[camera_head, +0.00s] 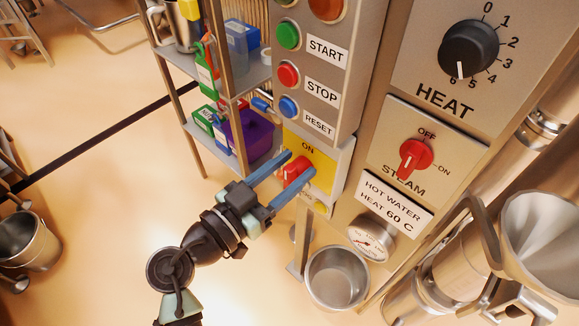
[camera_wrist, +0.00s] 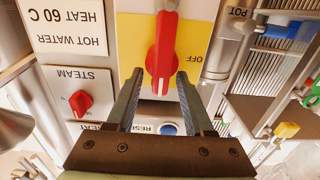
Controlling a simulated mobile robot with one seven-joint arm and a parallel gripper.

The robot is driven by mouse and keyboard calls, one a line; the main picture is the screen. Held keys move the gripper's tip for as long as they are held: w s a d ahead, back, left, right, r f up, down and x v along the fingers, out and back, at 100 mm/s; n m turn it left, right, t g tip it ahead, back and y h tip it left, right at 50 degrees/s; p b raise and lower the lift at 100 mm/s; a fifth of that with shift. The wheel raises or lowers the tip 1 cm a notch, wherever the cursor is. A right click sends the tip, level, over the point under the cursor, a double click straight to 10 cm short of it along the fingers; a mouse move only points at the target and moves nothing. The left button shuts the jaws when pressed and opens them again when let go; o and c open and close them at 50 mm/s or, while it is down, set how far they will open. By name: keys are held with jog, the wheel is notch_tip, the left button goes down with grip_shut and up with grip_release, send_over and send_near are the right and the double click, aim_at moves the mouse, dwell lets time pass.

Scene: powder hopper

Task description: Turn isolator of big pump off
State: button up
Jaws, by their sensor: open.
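The isolator is a red rotary handle (camera_head: 293,171) on a yellow plate (camera_head: 323,174), below the START, STOP and RESET buttons. The ON label shows at the plate's top in the head view. In the wrist view, the red handle (camera_wrist: 163,45) runs nearly vertically on the yellow plate (camera_wrist: 134,38), with the OFF label to its right. My gripper (camera_head: 298,161) is open, one blue-grey finger on each side of the handle. In the wrist view, the fingers (camera_wrist: 160,73) straddle its lower end with visible gaps. Whether they touch the handle's far side is hidden.
The red STEAM knob (camera_head: 416,155) and black HEAT knob (camera_head: 468,49) are on the panel to the right. The blue RESET button (camera_head: 289,107) is close above the isolator. A shelf rack (camera_head: 232,77) stands left, and a metal bucket (camera_head: 337,277) is below.

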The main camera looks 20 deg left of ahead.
jog(key=shift+c, duration=0.3)
grip_shut()
